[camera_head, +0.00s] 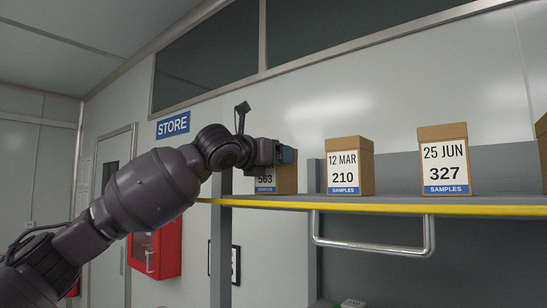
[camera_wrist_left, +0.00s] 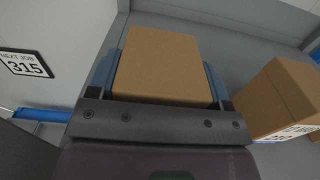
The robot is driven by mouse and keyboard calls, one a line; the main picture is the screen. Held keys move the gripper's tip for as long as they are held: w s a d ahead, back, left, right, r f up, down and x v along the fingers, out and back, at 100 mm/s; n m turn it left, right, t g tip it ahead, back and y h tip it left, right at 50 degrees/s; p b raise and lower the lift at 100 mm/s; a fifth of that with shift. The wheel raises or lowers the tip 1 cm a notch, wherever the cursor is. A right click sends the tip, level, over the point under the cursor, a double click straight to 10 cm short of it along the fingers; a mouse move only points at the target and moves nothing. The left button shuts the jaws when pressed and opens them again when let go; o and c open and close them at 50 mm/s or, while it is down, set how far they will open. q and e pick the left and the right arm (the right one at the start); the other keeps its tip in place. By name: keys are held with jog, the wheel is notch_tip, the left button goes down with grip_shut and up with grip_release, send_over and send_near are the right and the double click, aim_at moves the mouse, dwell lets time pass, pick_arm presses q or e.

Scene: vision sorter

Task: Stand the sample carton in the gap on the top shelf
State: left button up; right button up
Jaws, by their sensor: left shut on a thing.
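The sample carton (camera_head: 287,181), brown with a white label reading 563 and a blue SAMPLES band, is upright at the left end of the top shelf (camera_head: 400,208). My left gripper (camera_head: 286,154) is shut on its upper part and hides the label's top line. In the left wrist view the carton's plain brown top (camera_wrist_left: 163,65) sits between the two blue fingers (camera_wrist_left: 162,82). Its base is level with the shelf board; I cannot tell whether it touches. My right gripper is not in view.
Right of the held carton, across a space, stands carton 12 MAR 210 (camera_head: 350,168), then carton 25 JUN 327 (camera_head: 443,160). Another carton (camera_head: 542,150) is cut off at the right edge. A metal bar handle (camera_head: 375,249) hangs below the yellow shelf edge.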

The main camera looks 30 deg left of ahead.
pick_arm(q)
jog(key=o, duration=0.8)
jog(key=shift+f, duration=0.15)
jog(key=shift+c, duration=0.2)
jog(key=o, duration=0.4)
jog(key=shift+o, duration=0.2)
jog(key=shift+r, duration=0.2)
jog(key=shift+s+a, duration=0.1)
jog(key=shift+s, duration=0.25)
jog(key=s+b, duration=0.1)
jog(key=s, duration=0.2)
jog(key=s+b, duration=0.1)
jog(key=s, duration=0.3)
jog(key=s+b, duration=0.1)
jog(key=s, duration=0.3)
jog(key=shift+a+f, duration=0.1)
jog(key=shift+a, duration=0.3)
jog(key=shift+s, duration=0.15)
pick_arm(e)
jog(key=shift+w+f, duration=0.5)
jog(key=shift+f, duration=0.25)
